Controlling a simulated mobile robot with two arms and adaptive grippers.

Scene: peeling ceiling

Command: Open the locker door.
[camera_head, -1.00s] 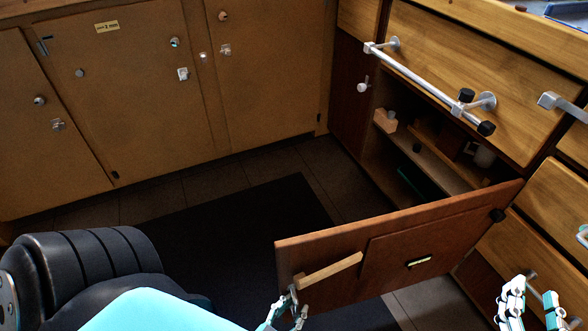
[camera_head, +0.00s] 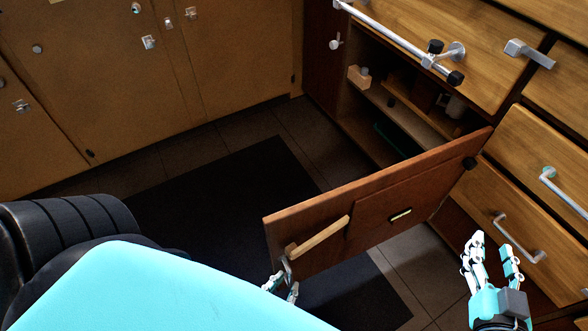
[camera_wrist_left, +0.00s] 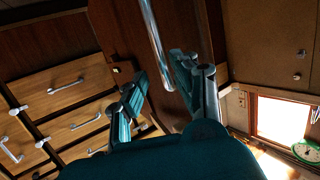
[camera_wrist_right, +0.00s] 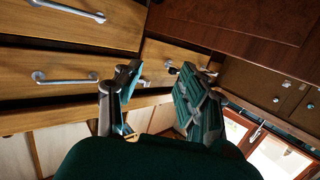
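The locker door (camera_head: 375,205) is a reddish-brown wooden panel, swung well out from the cabinet on the right in the head view. Its bar handle (camera_head: 320,237) is near its free edge, and it also shows as a metal rod in the left wrist view (camera_wrist_left: 152,40). My left gripper (camera_head: 284,280) is at the door's free edge, just below the handle. Its fingers are apart in the left wrist view (camera_wrist_left: 162,88), with the door panel beyond them; contact is unclear. My right gripper (camera_head: 490,255) is open and empty, right of the door, before the drawers.
The open locker (camera_head: 390,120) has shelves with small items. A long metal rail (camera_head: 400,42) runs above it. Drawers (camera_head: 540,170) with protruding handles stand at the right. Closed cabinets (camera_head: 130,90) line the back left. A dark mat (camera_head: 230,190) covers clear floor.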

